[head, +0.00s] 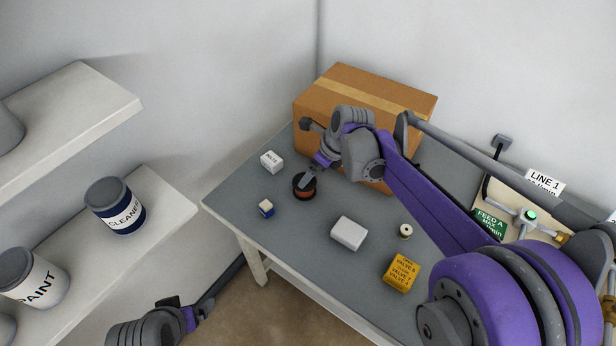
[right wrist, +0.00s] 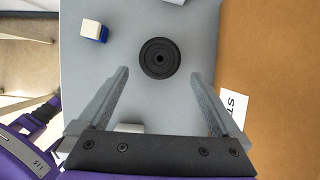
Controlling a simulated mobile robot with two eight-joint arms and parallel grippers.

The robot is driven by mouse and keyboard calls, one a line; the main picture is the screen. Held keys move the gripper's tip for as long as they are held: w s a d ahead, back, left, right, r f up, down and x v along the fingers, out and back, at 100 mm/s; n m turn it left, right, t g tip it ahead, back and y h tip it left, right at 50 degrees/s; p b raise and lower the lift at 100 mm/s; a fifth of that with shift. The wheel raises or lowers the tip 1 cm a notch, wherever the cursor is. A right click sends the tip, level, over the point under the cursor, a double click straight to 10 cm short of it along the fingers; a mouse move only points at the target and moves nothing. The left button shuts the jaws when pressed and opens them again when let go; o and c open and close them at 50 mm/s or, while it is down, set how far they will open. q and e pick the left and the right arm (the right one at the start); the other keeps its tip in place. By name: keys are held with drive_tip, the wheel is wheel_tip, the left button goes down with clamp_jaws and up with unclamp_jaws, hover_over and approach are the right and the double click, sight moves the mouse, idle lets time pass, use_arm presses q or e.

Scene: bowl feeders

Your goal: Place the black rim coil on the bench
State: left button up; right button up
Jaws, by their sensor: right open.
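The black rim coil (head: 306,193) stands flat on the grey bench (head: 235,200), near its far left part. In the right wrist view the coil (right wrist: 160,58) shows from above, with a small centre hole. My right gripper (head: 308,179) is over the coil in the head view. In the right wrist view its two fingers (right wrist: 160,76) are wide apart, with the coil in line with the gap just past the tips. Nothing is held. My left gripper (head: 195,312) is low at the left, away from the bench; its fingers are unclear.
A cardboard box (head: 345,85) stands behind the coil. A small white box (head: 272,161), a blue-and-white block (head: 266,208), a larger white box (head: 349,233), a pale spool (head: 405,231) and a yellow labelled box (head: 401,272) lie around. Shelves with cans are at left.

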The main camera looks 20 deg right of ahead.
drive_tip(key=s+n+h, duration=0.1)
drive_tip(key=s+n, duration=0.7)
drive_tip(key=n, duration=0.1)
drive_tip(key=s+f+n+t+h, duration=0.1)
drive_tip(key=s+n, duration=0.7)
drive_tip(key=n, duration=0.1)
drive_tip(key=s+f+n, duration=0.1)
drive_tip(key=s+n, duration=0.7)
drive_tip(key=n, duration=0.1)
drive_tip(key=shift+s+d+f+h, duration=0.25)
drive_tip(key=shift+s+d+h, duration=0.05)
drive_tip(key=shift+h, duration=0.1)
drive_tip(key=shift+s+f+n+t, duration=0.25)
drive_tip(key=shift+s+n+t, duration=0.1)
drive_tip(key=shift+n, duration=0.35)
